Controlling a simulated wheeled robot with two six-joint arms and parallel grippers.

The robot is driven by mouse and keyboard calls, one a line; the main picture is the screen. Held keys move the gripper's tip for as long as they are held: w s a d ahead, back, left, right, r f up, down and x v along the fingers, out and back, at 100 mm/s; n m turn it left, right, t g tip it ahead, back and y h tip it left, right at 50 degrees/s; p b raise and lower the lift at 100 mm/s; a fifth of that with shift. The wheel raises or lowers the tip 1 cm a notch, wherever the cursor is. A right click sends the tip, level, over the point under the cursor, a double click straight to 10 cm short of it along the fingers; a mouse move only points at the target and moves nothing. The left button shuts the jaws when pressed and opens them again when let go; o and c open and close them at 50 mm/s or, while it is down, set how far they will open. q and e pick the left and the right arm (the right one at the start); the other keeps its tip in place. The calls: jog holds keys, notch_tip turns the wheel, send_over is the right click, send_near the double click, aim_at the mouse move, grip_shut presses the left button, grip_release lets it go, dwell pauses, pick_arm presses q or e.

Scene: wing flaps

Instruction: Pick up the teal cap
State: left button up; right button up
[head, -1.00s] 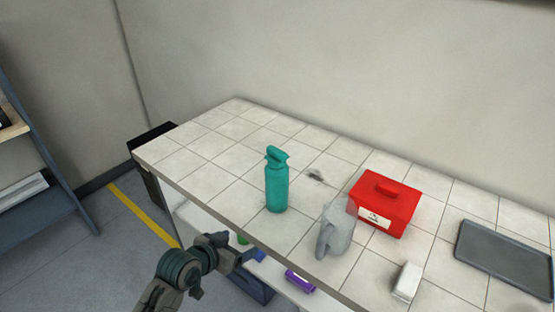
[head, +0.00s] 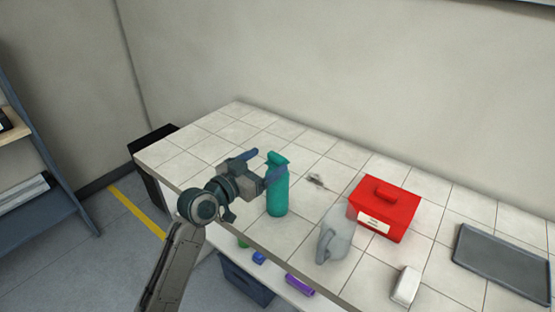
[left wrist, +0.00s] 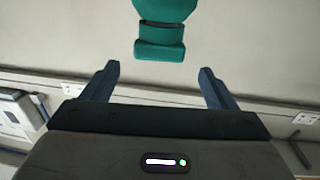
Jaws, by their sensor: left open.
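A teal bottle (head: 278,192) stands upright on the tiled tabletop, with a teal cap (head: 277,159) on its top. My left gripper (head: 263,164) is open beside the cap, on its left, with one finger in front of the bottle's upper part in the head view. In the left wrist view, the teal cap (left wrist: 160,38) shows at the top, beyond and between the two open fingers (left wrist: 158,82). Nothing is between the fingers themselves. My right gripper is in neither view.
A grey jug (head: 335,233), a red box (head: 384,217), a white block (head: 405,286) and a dark tray (head: 503,262) stand to the right on the table (head: 205,150). The far left of the table is clear. A purple item (head: 299,285) lies on the lower shelf.

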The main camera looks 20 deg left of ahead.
aim_at(276, 157)
pick_arm(q)
jog(key=p+x, duration=0.2)
jog(key=x, duration=0.2)
jog(key=shift+w+d, duration=0.15)
jog(key=shift+d, duration=0.05)
jog(key=shift+w+d+f, duration=0.15)
jog(key=shift+w+f, duration=0.1)
jog(key=shift+w, duration=0.1)
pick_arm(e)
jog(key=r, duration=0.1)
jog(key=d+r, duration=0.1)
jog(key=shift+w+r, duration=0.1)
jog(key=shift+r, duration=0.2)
pick_arm(q)
jog(key=shift+s, duration=0.1)
jog(key=shift+c, duration=0.2)
